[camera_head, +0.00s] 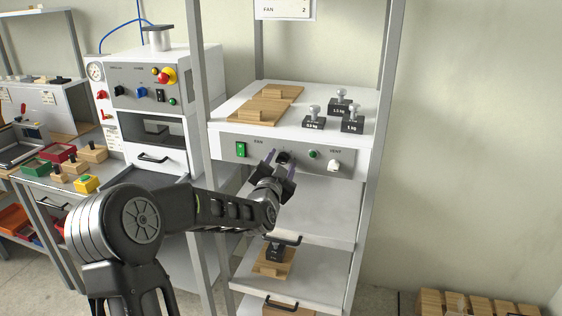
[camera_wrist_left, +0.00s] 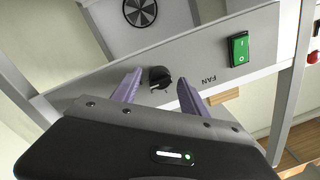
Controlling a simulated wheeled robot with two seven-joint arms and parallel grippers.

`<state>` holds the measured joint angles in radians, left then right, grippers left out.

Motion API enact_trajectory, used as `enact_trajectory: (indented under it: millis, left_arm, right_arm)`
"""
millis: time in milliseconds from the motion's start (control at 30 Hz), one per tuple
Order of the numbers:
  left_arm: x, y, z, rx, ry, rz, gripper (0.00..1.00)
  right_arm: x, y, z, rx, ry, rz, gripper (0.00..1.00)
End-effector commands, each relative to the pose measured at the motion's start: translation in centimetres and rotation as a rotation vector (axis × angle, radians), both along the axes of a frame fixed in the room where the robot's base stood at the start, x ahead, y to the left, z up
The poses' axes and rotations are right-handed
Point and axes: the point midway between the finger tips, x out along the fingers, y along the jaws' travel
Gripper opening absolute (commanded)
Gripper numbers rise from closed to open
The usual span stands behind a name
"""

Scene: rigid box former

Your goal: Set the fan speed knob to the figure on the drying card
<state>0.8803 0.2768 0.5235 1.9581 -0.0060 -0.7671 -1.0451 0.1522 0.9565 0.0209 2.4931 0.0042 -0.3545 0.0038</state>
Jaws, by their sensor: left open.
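The black fan speed knob (camera_head: 283,157) sits on the grey control panel (camera_head: 222,150) of the drying rack, right of the word FAN. In the left wrist view the knob (camera_wrist_left: 159,77) shows between my left fingertips. My left gripper (camera_head: 280,163) is open, its two purple fingers (camera_wrist_left: 152,88) on either side of the knob; I cannot tell whether they touch it. The drying card (camera_head: 285,9) at the top of the rack reads FAN 2. The knob's pointer and scale are too small or hidden to read. My right gripper is not in view.
A green switch (camera_head: 241,149), a green lamp (camera_head: 312,154) and a white vent knob (camera_head: 334,165) share the panel. Several labelled weights (camera_head: 314,118) and wooden boards (camera_head: 262,105) stand on the shelf above. A rack post (camera_head: 199,120) rises left of the panel.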

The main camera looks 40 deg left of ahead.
Motion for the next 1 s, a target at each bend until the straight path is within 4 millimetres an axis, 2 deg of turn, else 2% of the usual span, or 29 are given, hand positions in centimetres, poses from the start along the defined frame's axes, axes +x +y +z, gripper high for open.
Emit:
enact_trajectory:
  millis: [167, 800, 1000]
  left_arm:
    - [-0.02, -0.01, -0.03, 0.000, 0.000, 0.000, 0.52]
    - [-0.03, -0.06, -0.06, -0.001, 0.000, -0.001, 0.00]
    - [-0.03, -0.07, -0.08, -0.002, 0.000, -0.001, 0.00]
  right_arm:
    - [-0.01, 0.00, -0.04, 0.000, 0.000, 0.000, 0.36]
    - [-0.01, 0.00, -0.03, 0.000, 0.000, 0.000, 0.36]
    - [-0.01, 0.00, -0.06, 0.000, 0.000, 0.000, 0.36]
